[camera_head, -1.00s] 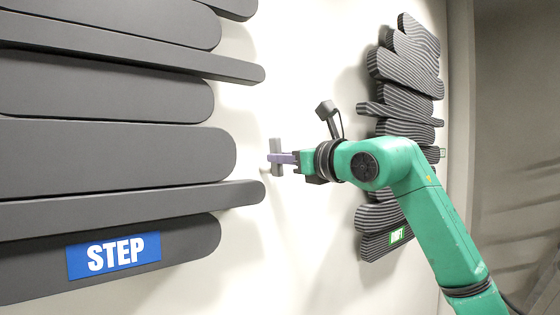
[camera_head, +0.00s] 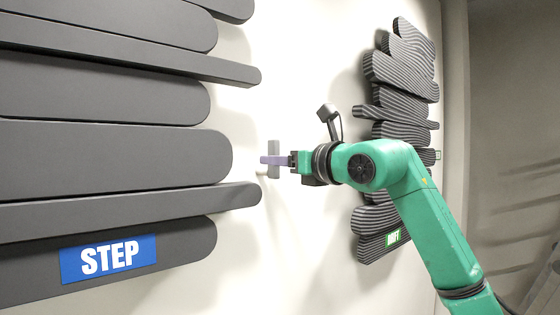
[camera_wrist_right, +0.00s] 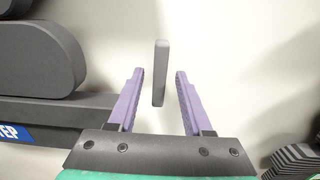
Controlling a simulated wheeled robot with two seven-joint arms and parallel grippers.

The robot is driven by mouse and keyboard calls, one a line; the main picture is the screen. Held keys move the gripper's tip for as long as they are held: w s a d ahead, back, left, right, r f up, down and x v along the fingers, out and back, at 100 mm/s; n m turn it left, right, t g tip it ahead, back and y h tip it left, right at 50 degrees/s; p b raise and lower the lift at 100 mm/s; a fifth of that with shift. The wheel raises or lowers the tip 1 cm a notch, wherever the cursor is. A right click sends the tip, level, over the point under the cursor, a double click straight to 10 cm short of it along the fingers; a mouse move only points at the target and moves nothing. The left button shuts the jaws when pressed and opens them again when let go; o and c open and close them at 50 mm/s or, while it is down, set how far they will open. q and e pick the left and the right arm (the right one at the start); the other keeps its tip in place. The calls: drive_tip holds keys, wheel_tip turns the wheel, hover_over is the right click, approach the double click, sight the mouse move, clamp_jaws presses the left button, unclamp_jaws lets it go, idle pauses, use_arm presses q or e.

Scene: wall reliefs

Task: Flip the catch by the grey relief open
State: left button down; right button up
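The catch is a narrow grey bar (camera_wrist_right: 160,72) on the white wall, just right of the grey relief (camera_head: 105,155) with the blue STEP sign. In the head view the catch (camera_head: 273,147) is upright and partly hidden behind my purple fingers. My right gripper (camera_head: 268,160) is at the catch. In the right wrist view my right gripper (camera_wrist_right: 155,85) is open, with one finger on each side of the bar's lower part and a gap on both sides. My left gripper is not in view.
A striped dark relief (camera_head: 400,90) with a small green sign (camera_head: 394,236) hangs on the wall to the right, behind my right arm. The wall between the two reliefs is otherwise bare. The grey relief's rounded slab ends lie close left of my fingers.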

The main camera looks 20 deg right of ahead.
drive_tip(key=b+v, duration=0.5)
drive_tip(key=v, duration=0.9)
drive_tip(key=shift+s, duration=0.25)
drive_tip(key=shift+d, duration=0.1)
